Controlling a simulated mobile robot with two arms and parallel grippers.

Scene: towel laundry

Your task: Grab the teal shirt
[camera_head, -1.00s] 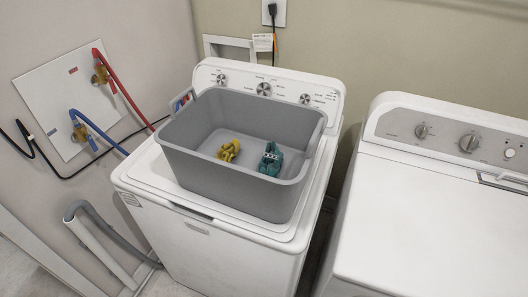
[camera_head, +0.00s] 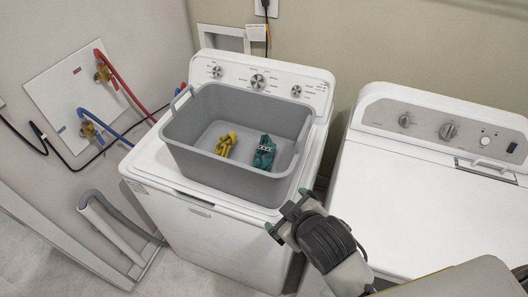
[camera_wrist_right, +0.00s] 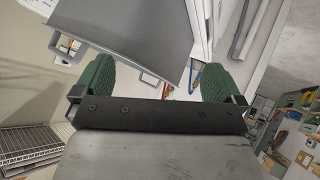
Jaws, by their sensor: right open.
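The teal shirt (camera_head: 264,153) lies crumpled on the floor of a grey basket (camera_head: 228,184), toward its right side. My right gripper (camera_head: 287,211) is in front of and to the right of the basket, outside it and apart from the shirt. It is open and empty. In the right wrist view its two green fingers (camera_wrist_right: 156,75) stand wide apart, with a grey basket wall (camera_wrist_right: 140,30) beyond them. The shirt cannot be made out in that view. My left gripper is not in view.
A yellow cloth (camera_head: 226,144) lies left of the shirt in the basket. The basket stands on a white washer (camera_head: 222,246), and its walls surround both cloths. A second white machine (camera_head: 430,180) stands to the right. Hoses (camera_head: 100,122) run along the left wall.

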